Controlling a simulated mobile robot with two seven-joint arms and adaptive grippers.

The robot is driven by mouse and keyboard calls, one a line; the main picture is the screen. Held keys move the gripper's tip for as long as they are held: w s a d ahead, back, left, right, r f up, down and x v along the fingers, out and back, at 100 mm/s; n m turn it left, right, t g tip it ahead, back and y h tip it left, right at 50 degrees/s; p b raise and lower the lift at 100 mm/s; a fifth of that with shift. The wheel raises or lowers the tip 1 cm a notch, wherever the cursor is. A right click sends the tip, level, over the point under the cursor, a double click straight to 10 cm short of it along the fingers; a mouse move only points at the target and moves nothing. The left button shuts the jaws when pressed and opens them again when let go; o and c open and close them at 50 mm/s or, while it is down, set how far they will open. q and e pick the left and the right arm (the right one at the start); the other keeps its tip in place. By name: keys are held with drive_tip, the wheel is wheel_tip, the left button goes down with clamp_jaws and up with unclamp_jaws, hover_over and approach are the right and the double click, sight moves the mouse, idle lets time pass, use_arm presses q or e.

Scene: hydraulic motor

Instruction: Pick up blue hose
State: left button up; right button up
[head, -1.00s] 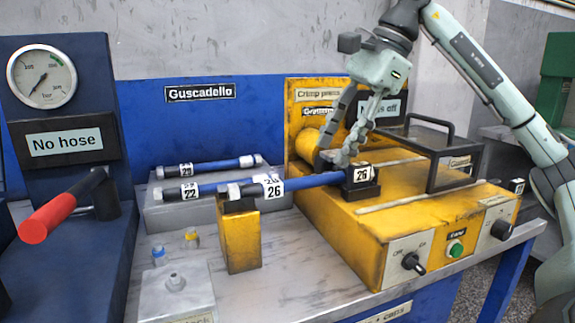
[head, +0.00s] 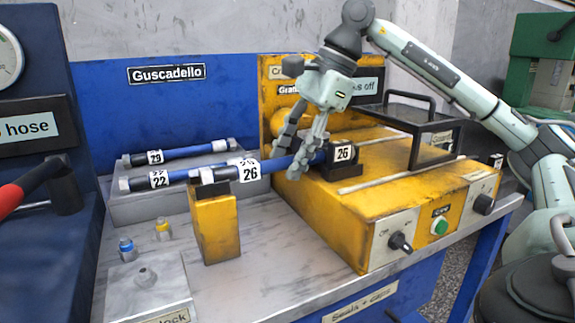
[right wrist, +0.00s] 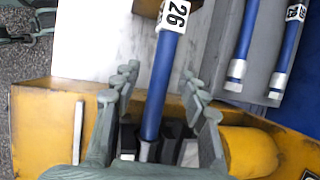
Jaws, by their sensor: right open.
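A blue hose labelled 26 (head: 277,164) lies across the yellow post (head: 215,226) and the black holder (head: 344,165) on the yellow crimp press (head: 376,202). My right gripper (head: 297,172) is open over this hose, near its right end. In the right wrist view the hose (right wrist: 161,88) runs between the two spread fingers (right wrist: 160,92), and I cannot tell whether they touch it. Other blue hoses, labelled 22 (head: 179,176) and 29 (head: 184,152), lie on the grey block behind. My left gripper is not in view.
A black frame (head: 436,140) stands on the press to the right of my gripper. A grey block (head: 136,288), small blue (head: 126,248) and yellow (head: 163,230) fittings, and a red-handled lever (head: 20,195) are at left. The bench front middle is clear.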

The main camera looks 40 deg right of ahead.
clamp_jaws()
drive_tip(key=shift+r, duration=0.1)
idle(0.4)
